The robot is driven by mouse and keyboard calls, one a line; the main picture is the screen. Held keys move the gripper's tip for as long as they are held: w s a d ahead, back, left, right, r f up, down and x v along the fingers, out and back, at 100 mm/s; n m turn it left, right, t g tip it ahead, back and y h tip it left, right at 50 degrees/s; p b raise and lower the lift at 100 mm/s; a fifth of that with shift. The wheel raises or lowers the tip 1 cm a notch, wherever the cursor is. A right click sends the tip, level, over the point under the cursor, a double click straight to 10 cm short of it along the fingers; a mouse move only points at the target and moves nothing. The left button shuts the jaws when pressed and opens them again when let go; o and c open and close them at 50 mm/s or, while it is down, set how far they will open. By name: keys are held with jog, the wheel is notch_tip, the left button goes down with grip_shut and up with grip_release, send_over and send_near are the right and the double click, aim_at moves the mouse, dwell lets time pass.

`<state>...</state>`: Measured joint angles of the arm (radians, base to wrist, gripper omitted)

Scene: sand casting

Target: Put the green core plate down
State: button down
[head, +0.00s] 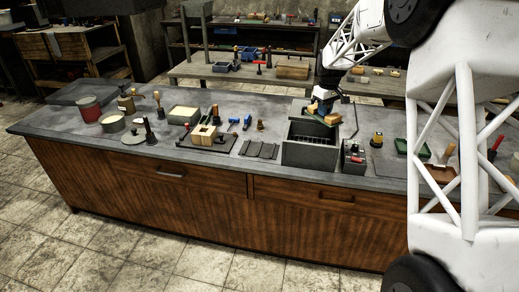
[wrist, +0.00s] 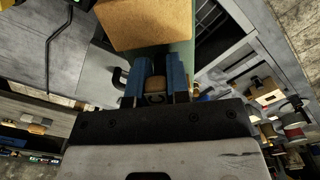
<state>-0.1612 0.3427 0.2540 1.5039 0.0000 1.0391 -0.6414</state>
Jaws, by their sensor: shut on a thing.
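My gripper (head: 322,103) is above the back of the grey slotted box on the bench. In the wrist view its blue fingers (wrist: 156,84) are shut on the near end of the green core plate (wrist: 182,52). A tan block (wrist: 145,22) lies on the plate and covers much of it. In the head view the plate is small and partly hidden by the gripper and the tan block (head: 332,119). The plate appears to be above the box; I cannot tell whether it touches anything.
The grey slotted box (head: 309,155) stands open under the gripper. A small dark box (head: 354,157) stands just right of it. A dark slatted mat (head: 259,150) lies to its left. A wooden frame (head: 203,134), pots and tools crowd the bench farther left. A green tray (head: 412,148) is at right.

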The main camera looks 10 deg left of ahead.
jog(key=a+f+n, duration=0.1)
jog(key=a+n, duration=0.1)
jog(key=a, duration=0.2)
jog(key=w+a+f+n, duration=0.1)
jog(key=a+f+n, duration=0.1)
jog(key=a, duration=0.3)
jog(key=a+f+n, duration=0.1)
jog(key=a+n, duration=0.3)
jog(key=a, duration=0.1)
jog(key=shift+w+f, duration=0.15)
jog(key=a+f+n, duration=0.4)
jog(key=a+n, duration=0.1)
jog(key=a, duration=0.6)
jog(key=shift+s+a+f, duration=0.25)
jog(key=shift+s+f, duration=0.05)
jog(key=shift+s, duration=0.15)
jog(key=shift+f, duration=0.1)
send_over(259, 148)
jog(key=shift+f, duration=3.05)
jog(key=shift+f, duration=1.85)
jog(key=shift+f, duration=0.15)
